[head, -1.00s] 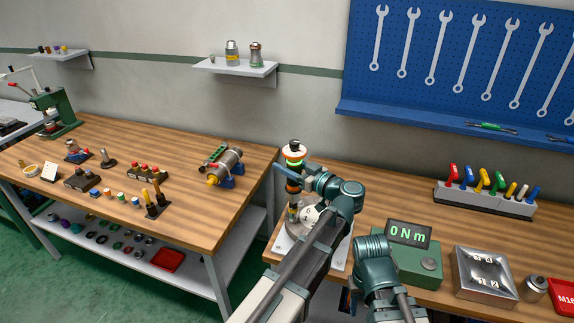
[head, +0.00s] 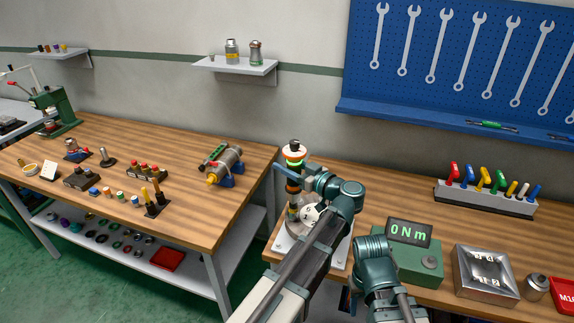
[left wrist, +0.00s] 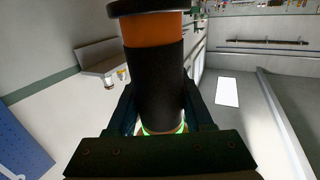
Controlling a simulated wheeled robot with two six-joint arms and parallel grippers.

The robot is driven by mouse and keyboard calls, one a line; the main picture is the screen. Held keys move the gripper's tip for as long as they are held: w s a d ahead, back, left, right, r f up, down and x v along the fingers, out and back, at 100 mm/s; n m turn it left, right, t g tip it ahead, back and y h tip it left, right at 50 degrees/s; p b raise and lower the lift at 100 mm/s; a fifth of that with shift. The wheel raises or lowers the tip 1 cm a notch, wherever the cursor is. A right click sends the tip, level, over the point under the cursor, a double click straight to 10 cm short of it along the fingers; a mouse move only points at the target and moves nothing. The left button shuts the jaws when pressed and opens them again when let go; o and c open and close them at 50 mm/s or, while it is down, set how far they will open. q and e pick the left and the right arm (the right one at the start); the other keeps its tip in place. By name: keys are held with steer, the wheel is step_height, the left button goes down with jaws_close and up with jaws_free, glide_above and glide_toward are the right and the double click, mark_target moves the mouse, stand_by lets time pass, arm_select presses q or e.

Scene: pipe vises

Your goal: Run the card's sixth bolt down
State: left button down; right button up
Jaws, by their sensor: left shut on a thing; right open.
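My left gripper (head: 306,182) is shut on an upright power tool (head: 293,161) with a black-and-orange body and a lit green ring. In the left wrist view the tool's black grip (left wrist: 155,85) stands between the fingers, with an orange band at one end and the green glow at the other. Below the tool is a metal fitting (head: 293,222) on a pale base plate (head: 283,243), partly hidden by my left arm. A white round face (head: 311,215) with small dark marks shows beside it; I cannot read them. The bolts are hidden. My right gripper cannot be made out; only arm joints show.
A green box with a display (head: 408,233) reading 0 N m stands right of my arms. Beyond it are a metal box (head: 485,275) and a rack of coloured handles (head: 485,200). The left table (head: 215,205) holds a clamped pipe (head: 223,163) and small parts.

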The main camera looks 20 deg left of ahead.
arm_select(q)
steer(key=shift+s+f+b, duration=0.1)
steer(key=shift+f+b, duration=0.75)
steer(key=shift+f, duration=0.05)
stand_by(1.2)
steer(key=shift+r, duration=0.15)
stand_by(1.2)
